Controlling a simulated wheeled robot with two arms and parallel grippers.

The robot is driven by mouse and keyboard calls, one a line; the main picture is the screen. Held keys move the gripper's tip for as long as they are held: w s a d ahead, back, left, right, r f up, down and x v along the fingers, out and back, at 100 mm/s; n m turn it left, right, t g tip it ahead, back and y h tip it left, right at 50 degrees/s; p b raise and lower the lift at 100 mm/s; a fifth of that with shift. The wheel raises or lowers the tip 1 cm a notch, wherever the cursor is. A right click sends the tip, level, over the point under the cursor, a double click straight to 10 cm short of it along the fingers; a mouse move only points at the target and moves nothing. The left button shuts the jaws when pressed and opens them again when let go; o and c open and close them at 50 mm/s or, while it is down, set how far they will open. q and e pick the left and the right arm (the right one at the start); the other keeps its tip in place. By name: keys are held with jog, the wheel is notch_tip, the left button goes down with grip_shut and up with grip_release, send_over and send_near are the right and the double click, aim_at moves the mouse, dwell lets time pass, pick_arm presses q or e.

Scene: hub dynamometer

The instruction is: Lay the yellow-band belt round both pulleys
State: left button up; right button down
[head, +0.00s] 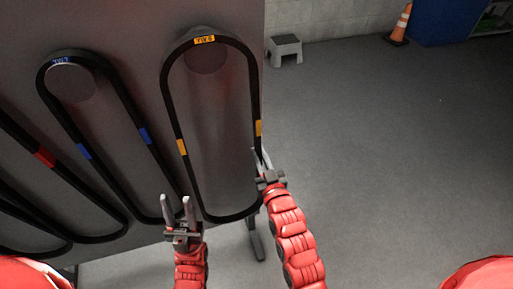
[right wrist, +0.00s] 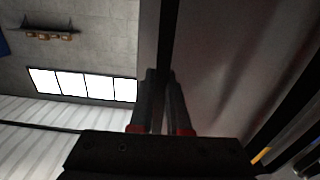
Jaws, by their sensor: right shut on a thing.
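The yellow-band belt (head: 166,92) is a long black loop with yellow marks, hanging over a round peg (head: 205,60) on a grey board. My right gripper (head: 262,165) is shut on its right run, below the right yellow mark. The right wrist view shows a dark belt strip (right wrist: 166,45) running between the fingers (right wrist: 161,95). My left gripper (head: 179,208) is open and empty, fingers pointing up, close to the lower left of this loop; whether it touches cannot be told. The two pulleys are not in view.
A blue-marked belt (head: 112,75) hangs to the left, with a red-marked belt (head: 45,157) beyond it, on the same board (head: 130,25). A grey step stool (head: 285,47) and an orange cone (head: 400,25) stand at the back. The floor to the right is clear.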

jog(key=shift+v, duration=2.1)
